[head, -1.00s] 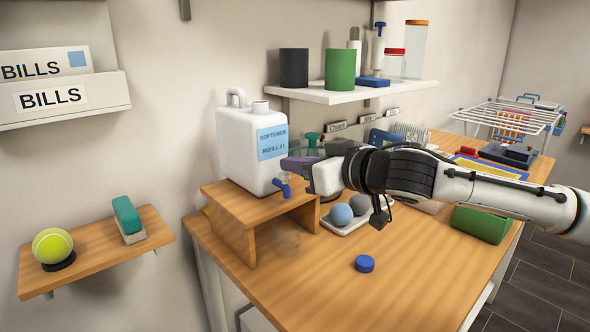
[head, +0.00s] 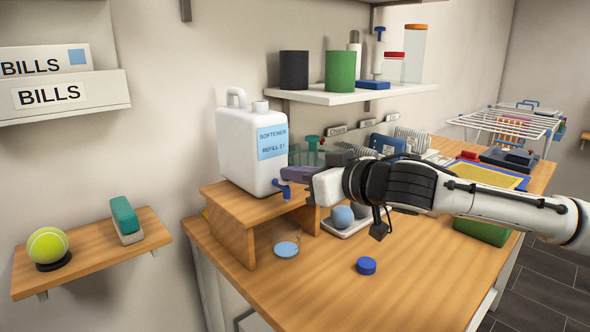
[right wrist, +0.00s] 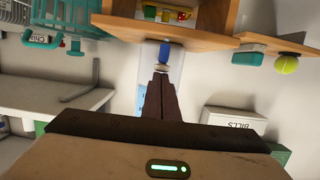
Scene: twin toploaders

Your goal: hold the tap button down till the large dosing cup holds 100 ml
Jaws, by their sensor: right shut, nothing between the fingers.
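The white softener jug (head: 237,150) stands on a wooden stand (head: 232,215). Its blue tap (head: 284,190) sticks out low at the front and also shows in the right wrist view (right wrist: 164,52). My right gripper (head: 284,174) is shut and empty, its fingertips at the tap. In the right wrist view the fingertips (right wrist: 160,77) meet a pale round part below the blue tap, likely the button; I cannot tell how far it is pressed. Below the tap, light-blue liquid (head: 286,250) shows as a disc in the barely visible clear dosing cup. Its level is unreadable. My left gripper is out of view.
A blue cap (head: 366,266) lies on the table right of the cup. A shelf (head: 350,94) hangs above.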

